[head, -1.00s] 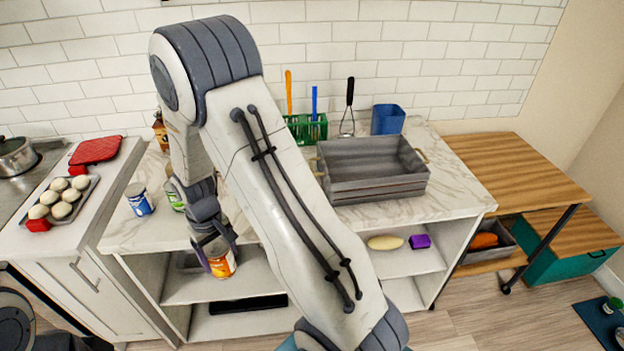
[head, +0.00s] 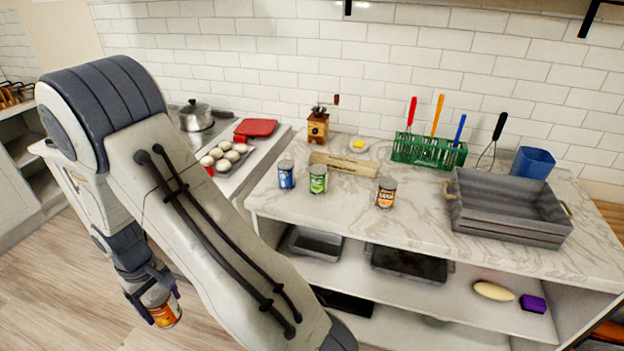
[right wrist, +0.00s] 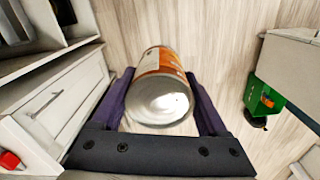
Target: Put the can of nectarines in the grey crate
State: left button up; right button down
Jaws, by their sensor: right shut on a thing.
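My right gripper (head: 152,305) is shut on an orange-labelled can (head: 166,313), low over the floor left of the counter. In the right wrist view this can (right wrist: 160,88) sits between the two fingers (right wrist: 160,105), its pale metal end facing the camera. Its label is too small to read, but it fits the can of nectarines. The grey crate (head: 507,218) stands at the right of the marble counter, open-topped and empty as far as I see. It is far right of the gripper. My left gripper is not in view.
On the counter stand a blue can (head: 286,176), a green can (head: 318,180) and a dark orange can (head: 385,193). Clear marble lies left of the crate.

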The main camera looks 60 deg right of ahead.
aim_at(477, 202)
jog(key=k, duration=1.2)
jog(key=z, duration=1.05)
